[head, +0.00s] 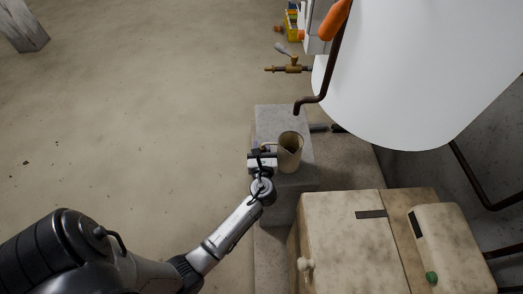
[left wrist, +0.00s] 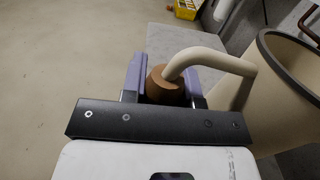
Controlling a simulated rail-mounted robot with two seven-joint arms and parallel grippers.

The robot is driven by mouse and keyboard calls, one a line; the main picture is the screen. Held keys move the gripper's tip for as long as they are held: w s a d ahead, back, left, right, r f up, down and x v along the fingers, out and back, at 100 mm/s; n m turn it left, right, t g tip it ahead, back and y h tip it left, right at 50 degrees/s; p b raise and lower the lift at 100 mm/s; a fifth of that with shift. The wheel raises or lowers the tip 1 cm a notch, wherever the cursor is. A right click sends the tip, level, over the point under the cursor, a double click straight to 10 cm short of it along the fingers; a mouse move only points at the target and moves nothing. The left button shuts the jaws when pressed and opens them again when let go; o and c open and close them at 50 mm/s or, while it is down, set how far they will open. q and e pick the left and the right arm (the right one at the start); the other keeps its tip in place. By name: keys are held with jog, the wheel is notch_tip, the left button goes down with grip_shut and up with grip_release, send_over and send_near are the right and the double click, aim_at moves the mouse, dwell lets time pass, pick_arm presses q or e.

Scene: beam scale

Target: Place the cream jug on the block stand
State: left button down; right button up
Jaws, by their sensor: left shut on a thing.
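The cream jug (head: 290,155) has a dark rim and shows upright over the grey block stand (head: 272,116) in the head view. I cannot tell whether its base touches the top of the block. My left gripper (head: 262,158) is at the jug's left side. In the left wrist view the cream jug (left wrist: 275,105) stands at the right, with its pale curved handle (left wrist: 218,58) reaching left to a brown end. The purple fingers of my left gripper (left wrist: 164,82) are shut on that brown end. The jug's base is hidden. My right gripper is not in view.
A large white tank (head: 415,70) with a brown pipe (head: 330,75) hangs close behind the jug. A brass valve (head: 288,68) is beyond the block. A stained beige cabinet (head: 340,240) stands in front. Open floor (head: 140,110) lies to the left.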

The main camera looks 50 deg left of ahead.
pick_arm(q)
jog(key=shift+r, duration=0.1)
jog(key=c, duration=1.3)
grip_release()
jog(key=shift+f, duration=0.25)
jog(key=shift+c, duration=0.2)
jog(key=o, duration=0.5)
jog(key=shift+r, duration=0.1)
